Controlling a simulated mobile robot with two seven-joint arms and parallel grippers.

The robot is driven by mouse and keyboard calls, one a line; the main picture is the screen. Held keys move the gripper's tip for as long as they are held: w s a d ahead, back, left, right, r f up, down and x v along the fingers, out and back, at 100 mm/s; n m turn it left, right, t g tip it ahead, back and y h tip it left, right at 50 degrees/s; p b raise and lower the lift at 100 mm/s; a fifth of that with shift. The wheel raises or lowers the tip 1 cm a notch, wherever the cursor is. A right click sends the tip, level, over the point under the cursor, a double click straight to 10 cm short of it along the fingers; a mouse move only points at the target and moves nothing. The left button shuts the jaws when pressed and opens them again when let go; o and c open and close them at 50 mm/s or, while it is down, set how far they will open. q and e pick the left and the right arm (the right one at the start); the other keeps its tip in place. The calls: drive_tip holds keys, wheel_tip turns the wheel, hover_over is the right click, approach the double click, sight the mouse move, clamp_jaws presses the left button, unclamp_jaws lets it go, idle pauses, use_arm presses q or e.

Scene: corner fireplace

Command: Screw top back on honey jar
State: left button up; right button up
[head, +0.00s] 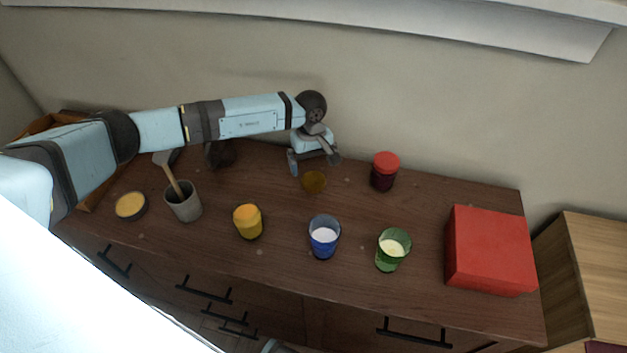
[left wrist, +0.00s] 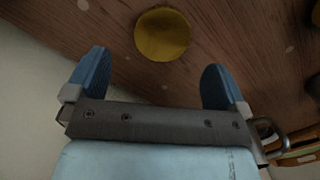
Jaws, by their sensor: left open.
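A small yellow jar (head: 248,223) with an orange-yellow top stands upright on the wooden cabinet top, left of a blue glass; I cannot tell whether its top is a separate lid. A round, dark yellow disc (head: 313,182), which looks like a lid, lies near the back of the cabinet top. My left gripper (head: 314,166) is open and empty above and just behind the disc. In the left wrist view the disc (left wrist: 162,35) shows beyond and between the spread blue fingertips (left wrist: 156,75), apart from both. My right gripper is not in view.
A red-lidded jar (head: 384,172) stands right of my left gripper. A grey cup with a wooden utensil (head: 184,205) and a round tin (head: 131,206) are left. A wall runs behind.

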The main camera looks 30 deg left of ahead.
sight(313, 179)
use_arm(q)
drive_tip(key=shift+s+d+f+p, duration=0.2)
drive_tip(key=shift+f+p, duration=0.1)
drive_tip(key=shift+f, duration=1)
drive_tip(key=shift+s+d+f+p, duration=0.15)
drive_tip(key=shift+f+p, duration=0.1)
drive_tip(key=shift+f, duration=1.05)
drive_tip(key=shift+a, duration=0.1)
drive_tip(key=c, duration=0.9)
drive_tip(key=shift+c, duration=0.2)
drive_tip(key=shift+r, duration=0.1)
wheel_tip(313, 179, up, 20)
drive_tip(key=b, duration=0.1)
drive_tip(key=shift+b, duration=0.3)
drive_tip(key=shift+s, duration=0.1)
